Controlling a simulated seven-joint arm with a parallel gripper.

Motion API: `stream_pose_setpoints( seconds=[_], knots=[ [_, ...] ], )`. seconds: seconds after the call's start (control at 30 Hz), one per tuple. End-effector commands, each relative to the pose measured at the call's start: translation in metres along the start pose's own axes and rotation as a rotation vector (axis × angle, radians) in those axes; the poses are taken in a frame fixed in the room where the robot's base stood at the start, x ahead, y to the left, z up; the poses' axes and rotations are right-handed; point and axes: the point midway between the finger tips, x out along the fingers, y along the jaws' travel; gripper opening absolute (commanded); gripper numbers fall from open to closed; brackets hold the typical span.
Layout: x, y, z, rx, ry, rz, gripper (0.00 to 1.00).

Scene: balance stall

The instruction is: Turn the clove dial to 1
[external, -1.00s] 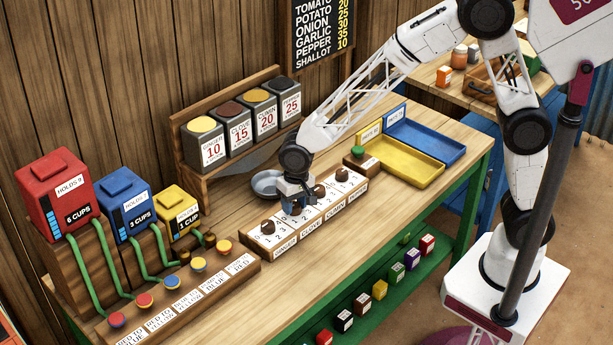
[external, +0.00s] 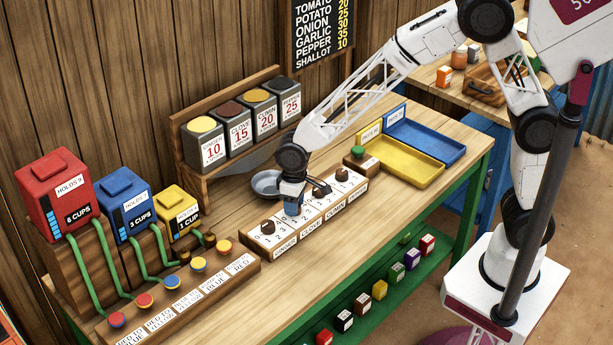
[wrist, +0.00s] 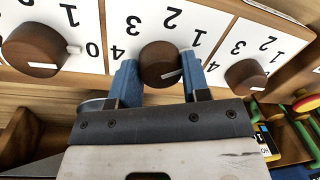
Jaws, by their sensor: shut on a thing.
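The dial board (external: 258,243) has a row of brown knobs over white plates with digits. The clove dial (wrist: 158,60), second from the left in the external view, is in the middle of the wrist view. My gripper (wrist: 160,72) has its blue fingers shut on this knob, one on each side. Digits 1, 2, 3 and 4 show around it. A white mark on the knob faces toward the right finger in the wrist view; the digit it points at is not clear. In the external view my gripper (external: 292,210) hides most of the knob.
The ginger dial (external: 268,228) and cumin dial (external: 320,191) stand close on either side. A grey bowl (external: 264,184) sits behind the board. Spice canisters (external: 206,146) stand on a rack. Yellow (external: 425,177) and blue (external: 455,150) trays lie to the right.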

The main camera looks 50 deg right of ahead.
Motion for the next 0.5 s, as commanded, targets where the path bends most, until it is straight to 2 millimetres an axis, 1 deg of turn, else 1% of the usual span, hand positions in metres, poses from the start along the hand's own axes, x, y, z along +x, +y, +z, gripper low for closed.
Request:
stream_pose_setpoints(
  seconds=[0.23, 0.5],
  knots=[
    [-0.0009, -0.0005, -0.0015, -0.122, -0.007, 0.000, 0.19],
    [-0.0009, -0.0006, -0.0014, -0.162, -0.010, 0.000, 0.19]
  ],
)
